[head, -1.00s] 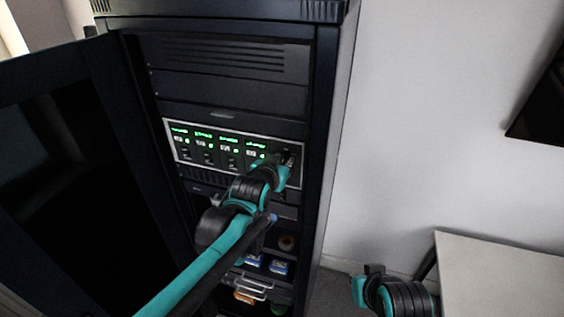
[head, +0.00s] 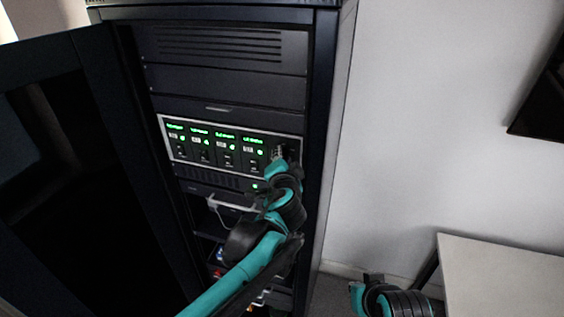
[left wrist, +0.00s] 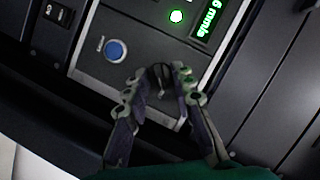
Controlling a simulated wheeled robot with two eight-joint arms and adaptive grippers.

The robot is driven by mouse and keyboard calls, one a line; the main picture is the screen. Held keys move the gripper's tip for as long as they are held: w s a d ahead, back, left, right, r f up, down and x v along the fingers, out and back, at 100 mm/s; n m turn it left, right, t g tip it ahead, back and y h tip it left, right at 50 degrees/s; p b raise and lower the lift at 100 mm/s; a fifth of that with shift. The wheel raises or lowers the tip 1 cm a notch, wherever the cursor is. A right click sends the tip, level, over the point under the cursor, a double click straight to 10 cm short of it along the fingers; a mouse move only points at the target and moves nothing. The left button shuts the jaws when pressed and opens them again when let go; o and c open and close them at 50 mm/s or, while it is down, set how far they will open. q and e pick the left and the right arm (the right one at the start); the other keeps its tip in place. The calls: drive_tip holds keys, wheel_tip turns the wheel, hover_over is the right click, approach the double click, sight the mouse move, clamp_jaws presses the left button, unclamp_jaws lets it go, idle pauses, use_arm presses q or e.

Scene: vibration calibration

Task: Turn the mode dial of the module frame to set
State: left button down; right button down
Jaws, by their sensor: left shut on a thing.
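The module frame (head: 222,165) is a silver-edged panel in the rack, with several modules showing green lit displays. My left gripper (head: 282,156) is at its right end and covers most of that section. In the left wrist view my left gripper (left wrist: 160,85) has its fingertips closed around a small dark part, seemingly the mode dial (left wrist: 161,77). The fingers hide most of it, so its pointer setting cannot be read. A blue round button (left wrist: 115,50) sits beside the fingers. My right gripper (head: 362,292) is low at the right, away from the rack; its jaws are unclear.
The rack's dark door (head: 70,170) stands open at the left. Below the frame are a cable (head: 228,206) and shelves with small items, partly hidden by my left arm. A light table (head: 500,275) stands at the lower right, and a dark screen (head: 540,100) hangs on the wall.

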use_arm(q)
drive_tip(key=shift+f+m+b, duration=0.15)
drive_tip(key=shift+m+b, duration=0.15)
drive_tip(key=shift+m, duration=0.2)
drive_tip(key=shift+t+y, duration=0.3)
drive_tip(key=c, duration=1.3)
unclamp_jaws()
drive_tip(key=shift+s, duration=0.1)
drive_tip(key=s, duration=0.4)
drive_tip(key=s+r, duration=0.1)
drive_tip(key=s, duration=0.3)
drive_tip(key=s+r, duration=0.1)
drive_tip(key=s, duration=0.2)
drive_tip(key=shift+s+d+r, duration=0.2)
drive_tip(key=shift+s, duration=0.2)
